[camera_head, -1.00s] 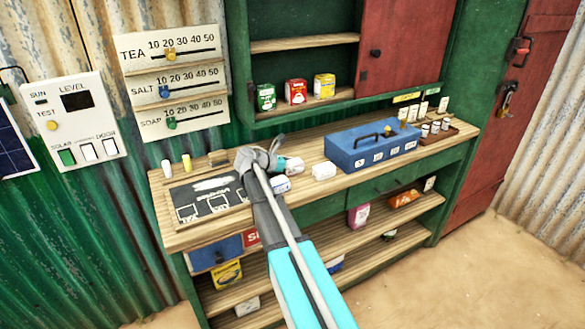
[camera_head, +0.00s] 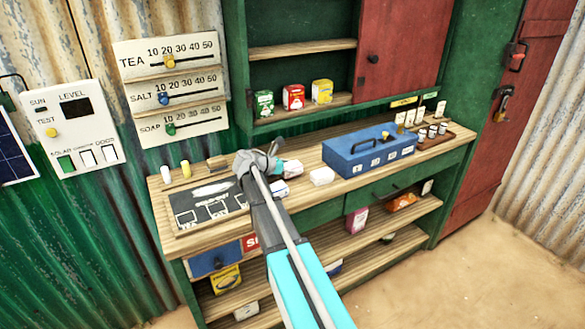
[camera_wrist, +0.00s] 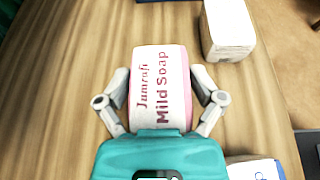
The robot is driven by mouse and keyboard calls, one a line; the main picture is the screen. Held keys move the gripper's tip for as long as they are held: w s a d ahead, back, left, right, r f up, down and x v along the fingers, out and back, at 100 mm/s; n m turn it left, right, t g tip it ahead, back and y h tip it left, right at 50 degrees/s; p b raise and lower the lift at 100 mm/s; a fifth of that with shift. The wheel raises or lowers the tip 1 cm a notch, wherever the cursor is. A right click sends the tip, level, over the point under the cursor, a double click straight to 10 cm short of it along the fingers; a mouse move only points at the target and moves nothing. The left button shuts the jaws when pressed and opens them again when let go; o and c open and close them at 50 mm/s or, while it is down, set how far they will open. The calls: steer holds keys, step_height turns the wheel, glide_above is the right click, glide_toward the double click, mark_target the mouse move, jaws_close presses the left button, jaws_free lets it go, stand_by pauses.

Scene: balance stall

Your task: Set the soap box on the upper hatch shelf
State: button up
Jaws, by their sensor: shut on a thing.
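The soap box (camera_wrist: 160,90) is white with pink sides and reads "Mild Soap" in the wrist view. My gripper (camera_wrist: 163,97) is shut on it, one finger on each side. In the head view the soap box (camera_head: 293,169) shows at the end of my gripper (camera_head: 282,167), over the wooden counter; I cannot tell whether it touches the counter. The upper hatch shelf (camera_head: 302,49) is a bare board in the green hatch, above and behind the gripper. Below it, the lower hatch shelf (camera_head: 275,116) bears green, red and yellow packs.
A white box (camera_head: 321,176) and a white-and-blue box (camera_head: 277,189) stand close to the held soap. A blue cash box (camera_head: 345,160) is to the right, a chalkboard (camera_head: 205,212) to the left. A red sliding door (camera_head: 400,50) covers the hatch's right part.

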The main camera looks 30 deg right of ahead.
step_height(320, 180, up, 2)
steer(key=shift+p, duration=0.75)
steer(key=s+a+r+p, duration=0.4)
steer(key=s+r+p, duration=0.5)
steer(key=s, duration=0.4)
steer(key=shift+s+a+r+p, duration=0.15)
steer(key=shift+a+r+p, duration=0.05)
steer(key=shift+r+p, duration=0.15)
steer(key=shift+r+p, duration=0.55)
steer(key=shift+r, duration=0.05)
steer(key=shift+a, duration=0.15)
